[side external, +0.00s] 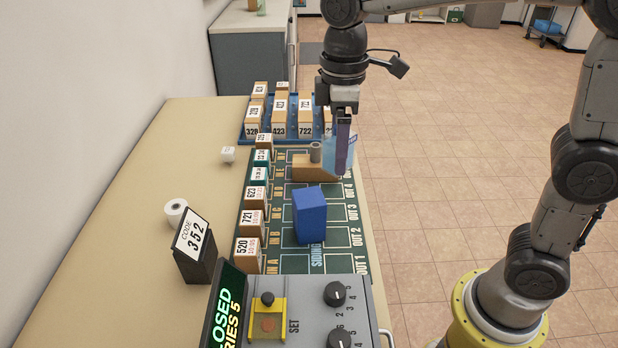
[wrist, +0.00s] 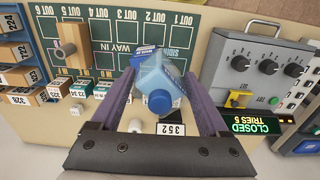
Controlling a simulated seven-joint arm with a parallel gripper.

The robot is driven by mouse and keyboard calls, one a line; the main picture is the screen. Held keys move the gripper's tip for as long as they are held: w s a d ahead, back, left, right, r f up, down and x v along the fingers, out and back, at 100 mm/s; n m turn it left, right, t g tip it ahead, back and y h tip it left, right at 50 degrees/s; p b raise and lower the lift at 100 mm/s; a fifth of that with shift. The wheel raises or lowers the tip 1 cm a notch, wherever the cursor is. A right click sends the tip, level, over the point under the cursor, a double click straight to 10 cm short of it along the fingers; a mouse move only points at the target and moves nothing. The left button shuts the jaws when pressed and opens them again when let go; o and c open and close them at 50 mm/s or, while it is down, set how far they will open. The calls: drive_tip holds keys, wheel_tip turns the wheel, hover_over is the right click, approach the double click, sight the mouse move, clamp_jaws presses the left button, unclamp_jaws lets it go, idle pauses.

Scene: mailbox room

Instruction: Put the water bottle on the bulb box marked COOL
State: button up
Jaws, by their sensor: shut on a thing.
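My gripper (side external: 343,165) hangs above the far right part of the green board in the side view. In the wrist view my gripper (wrist: 165,105) has its two purple fingers on either side of a pale blue water bottle (wrist: 152,76) with a dark blue cap, and it is shut on the bottle. The cap points toward the wrist camera. In the side view the pale blue bottle (side external: 329,157) is partly hidden by a finger. No box with a readable COOL mark shows in either view.
A blue block (side external: 310,215) stands on the green board (side external: 295,264). A wooden piece with a grey cylinder (side external: 314,167) lies beyond it. Numbered boxes (side external: 250,253) line the left edge. A code stand (side external: 195,250) and control panel (side external: 305,310) are nearer. The table's left side is mostly clear.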

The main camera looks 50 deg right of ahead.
drive_tip(key=w+f, duration=0.2)
drive_tip(key=f, duration=0.1)
drive_tip(key=w+a+f, duration=0.1)
drive_tip(key=w+f, duration=0.1)
drive_tip(key=w, duration=0.1)
drive_tip(key=shift+w+a+f, duration=0.1)
drive_tip(key=shift+a+f, duration=0.05)
drive_tip(key=shift+f, duration=0.25)
drive_tip(key=shift+w+f, duration=0.2)
drive_tip(key=shift+f, duration=1.55)
drive_tip(key=shift+f, duration=0.1)
drive_tip(key=o, duration=1.3)
wheel_tip(320, 180, up, 11)
drive_tip(key=s+d+r+m+t, duration=0.35)
drive_tip(key=s+d, duration=0.25)
drive_tip(key=s, duration=0.5)
drive_tip(key=s+d+f+m, duration=0.1)
drive_tip(key=s+f, duration=0.1)
drive_tip(key=s, duration=0.2)
drive_tip(key=s+d+f+m+t, duration=0.1)
drive_tip(key=s+f+m, duration=0.1)
drive_tip(key=s, duration=0.2)
drive_tip(key=s+d+f+m+t, duration=0.1)
drive_tip(key=s+f+m, duration=0.1)
drive_tip(key=s, duration=0.2)
drive_tip(key=shift+d+f+m, duration=0.25)
drive_tip(key=shift+f, duration=0.05)
